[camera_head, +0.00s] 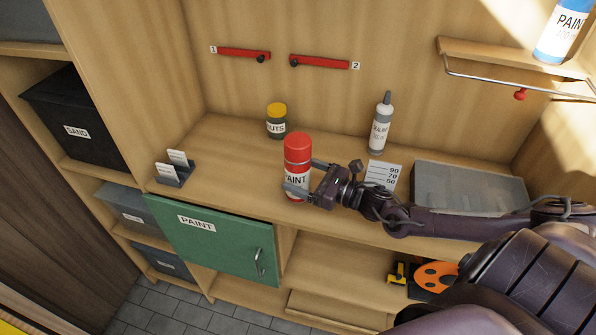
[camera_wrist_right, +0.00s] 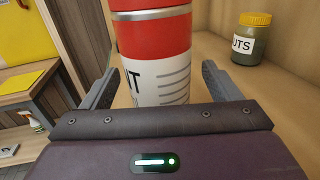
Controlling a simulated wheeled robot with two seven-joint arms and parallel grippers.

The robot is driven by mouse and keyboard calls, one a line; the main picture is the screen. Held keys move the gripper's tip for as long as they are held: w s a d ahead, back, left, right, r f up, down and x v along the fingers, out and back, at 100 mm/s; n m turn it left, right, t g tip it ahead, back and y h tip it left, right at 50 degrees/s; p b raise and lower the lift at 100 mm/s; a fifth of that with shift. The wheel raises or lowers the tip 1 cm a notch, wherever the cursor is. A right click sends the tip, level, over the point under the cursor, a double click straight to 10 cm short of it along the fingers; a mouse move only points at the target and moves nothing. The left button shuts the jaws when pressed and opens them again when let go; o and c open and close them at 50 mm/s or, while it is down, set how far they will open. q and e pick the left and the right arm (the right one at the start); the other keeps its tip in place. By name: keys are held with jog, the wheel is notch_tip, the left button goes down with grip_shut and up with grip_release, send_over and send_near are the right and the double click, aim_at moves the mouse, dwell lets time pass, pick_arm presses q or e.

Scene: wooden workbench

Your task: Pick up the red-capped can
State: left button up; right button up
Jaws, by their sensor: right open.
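The red-capped can (camera_head: 297,152) stands upright on the workbench near its front edge, with a white label reading PAINT. My right gripper (camera_head: 301,176) reaches in from the right, low on the can, with its fingers open. In the right wrist view the can (camera_wrist_right: 157,60) stands between the two open fingers of the right gripper (camera_wrist_right: 159,88). A gap shows between each finger and the can there. The can's top is cut off in that view. My left gripper is in neither view.
A yellow-lidded NUTS jar (camera_head: 277,122) stands behind the can. A sealant bottle (camera_head: 381,124) stands to the right, near a numbered card (camera_head: 383,175) and a grey tray (camera_head: 470,190). A small card holder (camera_head: 175,170) sits left. A green PAINT door (camera_head: 215,238) is below.

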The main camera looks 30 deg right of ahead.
jog(key=shift+w+a, duration=0.4)
jog(key=shift+w, duration=0.15)
jog(key=shift+c, duration=0.2)
jog(key=c, duration=1.2)
jog(key=shift+r, duration=0.1)
jog(key=shift+c, duration=0.3)
jog(key=shift+r, duration=0.1)
